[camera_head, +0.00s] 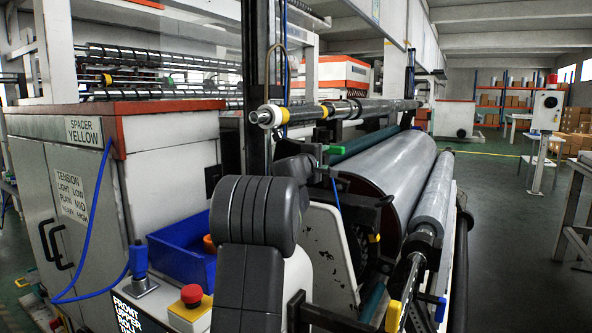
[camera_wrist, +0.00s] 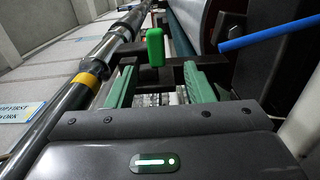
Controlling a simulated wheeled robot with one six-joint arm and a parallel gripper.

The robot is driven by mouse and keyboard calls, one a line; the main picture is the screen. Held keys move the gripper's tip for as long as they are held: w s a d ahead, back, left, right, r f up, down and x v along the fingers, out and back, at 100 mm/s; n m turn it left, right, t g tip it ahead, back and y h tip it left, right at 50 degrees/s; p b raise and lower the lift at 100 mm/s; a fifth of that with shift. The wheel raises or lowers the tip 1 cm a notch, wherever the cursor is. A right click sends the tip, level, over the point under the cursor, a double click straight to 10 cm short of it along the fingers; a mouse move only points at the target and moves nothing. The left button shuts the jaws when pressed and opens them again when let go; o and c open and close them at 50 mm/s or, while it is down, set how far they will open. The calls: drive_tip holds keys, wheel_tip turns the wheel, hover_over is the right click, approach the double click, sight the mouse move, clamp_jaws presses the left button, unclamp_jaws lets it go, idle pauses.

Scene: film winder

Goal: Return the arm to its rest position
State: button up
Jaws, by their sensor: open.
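My gripper (camera_wrist: 159,72) shows in the wrist view with its two green-padded fingers apart. Nothing is held between them. An upright green handle (camera_wrist: 155,46) stands just beyond the fingertips, in line with the gap; I cannot tell whether anything touches. In the head view, my dark arm (camera_head: 256,215) rises in the lower middle, in front of the film winder, and hides part of it. My gripper cannot be made out clearly there. A small green part (camera_head: 333,149) shows just right of the arm.
A shaft with a yellow ring (camera_head: 285,116) runs above the large grey roller (camera_head: 390,170). It also passes close on the left in the wrist view (camera_wrist: 88,80). A blue bin (camera_head: 180,250) and red stop button (camera_head: 191,294) lie left of my arm. Open floor (camera_head: 500,220) is at right.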

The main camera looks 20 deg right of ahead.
sight(336, 151)
drive_tip(key=p+x, duration=0.2)
drive_tip(key=x, duration=0.1)
drive_tip(key=p+x, duration=0.3)
drive_tip(key=x, duration=0.1)
drive_tip(key=p+x, duration=0.2)
drive_tip(key=x, duration=0.2)
drive_tip(key=shift+w+d+r, duration=0.1)
drive_tip(key=shift+r, duration=0.2)
drive_tip(key=shift+p+x, duration=1.15)
drive_tip(key=shift+x, duration=0.1)
drive_tip(key=shift+f, duration=0.2)
drive_tip(key=shift+d+r, duration=0.1)
